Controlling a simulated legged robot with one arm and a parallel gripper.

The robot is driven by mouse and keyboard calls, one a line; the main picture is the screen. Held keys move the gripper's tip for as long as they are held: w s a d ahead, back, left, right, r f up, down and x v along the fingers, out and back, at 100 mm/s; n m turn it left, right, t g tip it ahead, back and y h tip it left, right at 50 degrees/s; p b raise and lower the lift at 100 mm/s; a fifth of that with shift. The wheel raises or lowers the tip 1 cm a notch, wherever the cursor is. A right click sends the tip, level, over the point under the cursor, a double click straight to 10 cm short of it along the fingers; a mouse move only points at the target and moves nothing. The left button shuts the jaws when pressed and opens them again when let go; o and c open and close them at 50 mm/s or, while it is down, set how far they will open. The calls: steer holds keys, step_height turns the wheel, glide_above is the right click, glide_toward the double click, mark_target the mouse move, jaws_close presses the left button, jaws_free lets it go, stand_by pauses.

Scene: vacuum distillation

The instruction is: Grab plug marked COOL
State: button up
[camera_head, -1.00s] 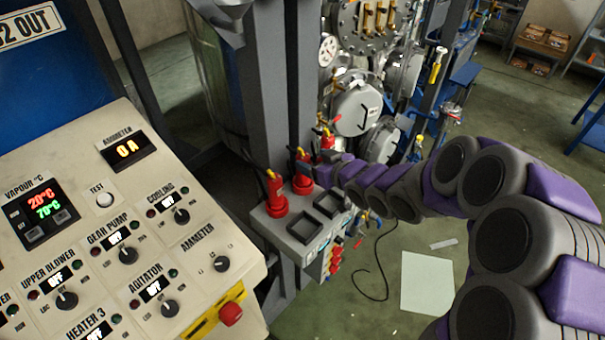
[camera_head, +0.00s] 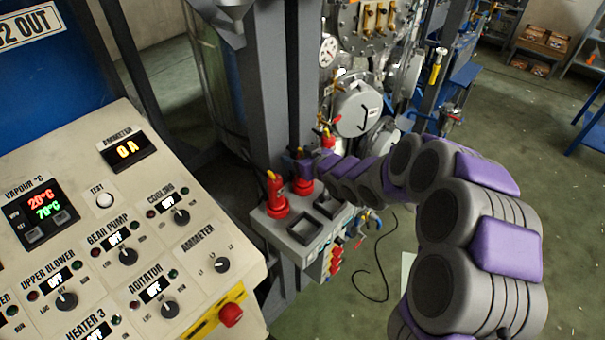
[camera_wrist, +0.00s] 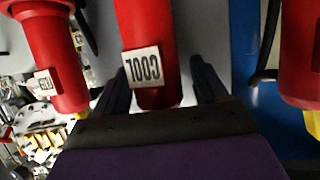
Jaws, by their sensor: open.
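The red plug marked COOL (camera_wrist: 143,40) is in the middle of the wrist view, its white label upside down there. My gripper (camera_wrist: 160,92) is open, with one dark finger on each side of this plug. I cannot tell whether either finger touches it. In the head view my gripper (camera_head: 299,164) is at the grey socket box, at the middle one of the red plugs (camera_head: 303,185). My arm partly hides that plug and others behind it.
Another red plug (camera_wrist: 55,60) stands left of the fingers and one (camera_wrist: 300,55) right of them. The grey socket box (camera_head: 303,232) has two empty square sockets. A control panel (camera_head: 130,240) fills the left. A black cable (camera_head: 372,297) lies on the floor.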

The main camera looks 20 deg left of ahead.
steer(key=shift+c, duration=0.3)
jaws_close()
stand_by(0.3)
